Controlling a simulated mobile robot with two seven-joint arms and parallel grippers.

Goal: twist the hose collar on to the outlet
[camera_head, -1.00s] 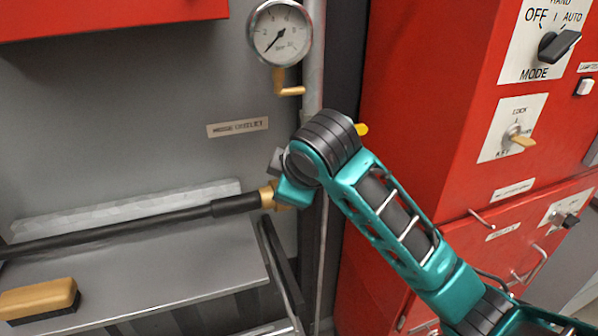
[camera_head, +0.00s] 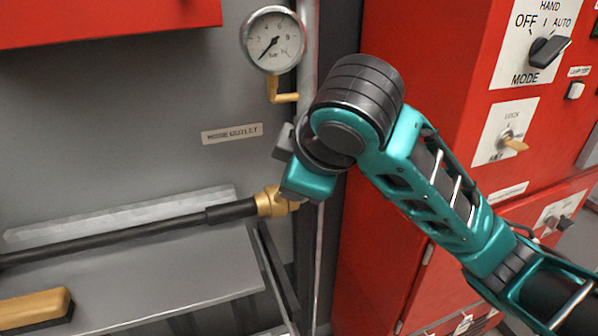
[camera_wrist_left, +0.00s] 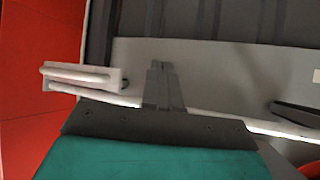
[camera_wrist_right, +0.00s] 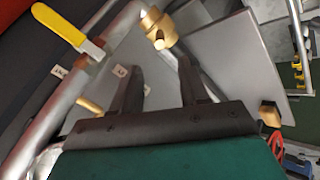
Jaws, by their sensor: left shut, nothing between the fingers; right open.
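The black hose (camera_head: 130,228) runs in from the left and ends in a brass collar (camera_head: 268,203) below the hose outlet label (camera_head: 232,133). My right wrist partly covers the far side of the collar, so whether it is seated on the outlet cannot be seen. The brass collar (camera_wrist_right: 158,30) also shows in the right wrist view, beyond the fingertips and not between them. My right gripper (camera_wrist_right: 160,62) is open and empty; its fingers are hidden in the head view. My left gripper (camera_wrist_left: 161,68) is shut and empty, outside the head view.
A yellow-handled lever (camera_wrist_right: 58,24) is near the pipe in the right wrist view. A grey shelf (camera_head: 150,285) holds a wooden brush (camera_head: 30,308). A red cabinet (camera_head: 450,80) stands at right.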

